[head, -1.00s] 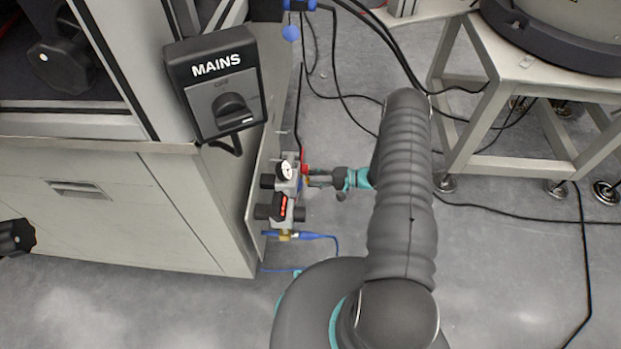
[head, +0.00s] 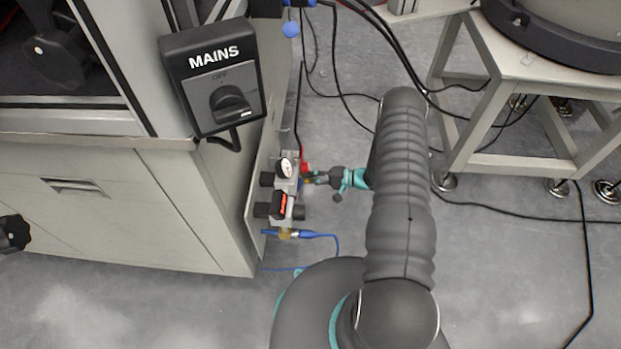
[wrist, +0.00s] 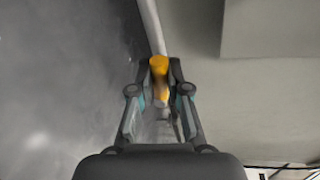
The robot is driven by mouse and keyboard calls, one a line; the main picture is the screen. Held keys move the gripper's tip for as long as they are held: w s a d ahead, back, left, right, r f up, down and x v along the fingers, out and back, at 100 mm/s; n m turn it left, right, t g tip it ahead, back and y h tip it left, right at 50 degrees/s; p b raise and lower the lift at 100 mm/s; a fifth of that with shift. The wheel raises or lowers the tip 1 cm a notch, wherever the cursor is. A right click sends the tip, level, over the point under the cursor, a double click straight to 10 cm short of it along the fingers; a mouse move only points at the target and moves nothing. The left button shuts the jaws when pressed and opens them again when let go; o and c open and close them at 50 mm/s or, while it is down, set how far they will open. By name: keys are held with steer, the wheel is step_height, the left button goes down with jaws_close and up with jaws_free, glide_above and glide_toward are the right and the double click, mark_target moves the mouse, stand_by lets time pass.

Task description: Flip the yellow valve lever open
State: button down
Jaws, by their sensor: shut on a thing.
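The yellow valve lever (wrist: 158,66) shows in the wrist view between the fingertips of my gripper (wrist: 159,72), which is shut on it. In the head view my gripper (head: 310,179) reaches left to the pneumatic unit on the cabinet's side. There the lever is mostly hidden by the fingers and very small. The valve unit (head: 284,190) carries a round white gauge (head: 286,168) and a small red-lit display (head: 281,205). A red part (head: 305,167) sits just above my fingertips.
A grey MAINS switch box (head: 214,80) is on the cabinet (head: 110,205) above and left of the valve unit. A blue hose (head: 318,235) runs below the unit. A white stand (head: 500,110) is at the right, with black cables on the floor.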

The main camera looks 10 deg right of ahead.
steer(key=shift+f+n+t+b, duration=0.3)
steer(key=shift+f+n+b, duration=0.1)
steer(key=shift+n+b, duration=0.4)
steer(key=c, duration=1.1)
jaws_free()
steer(key=shift+c, duration=0.2)
steer(key=shift+d, duration=0.1)
steer(key=v, duration=1.2)
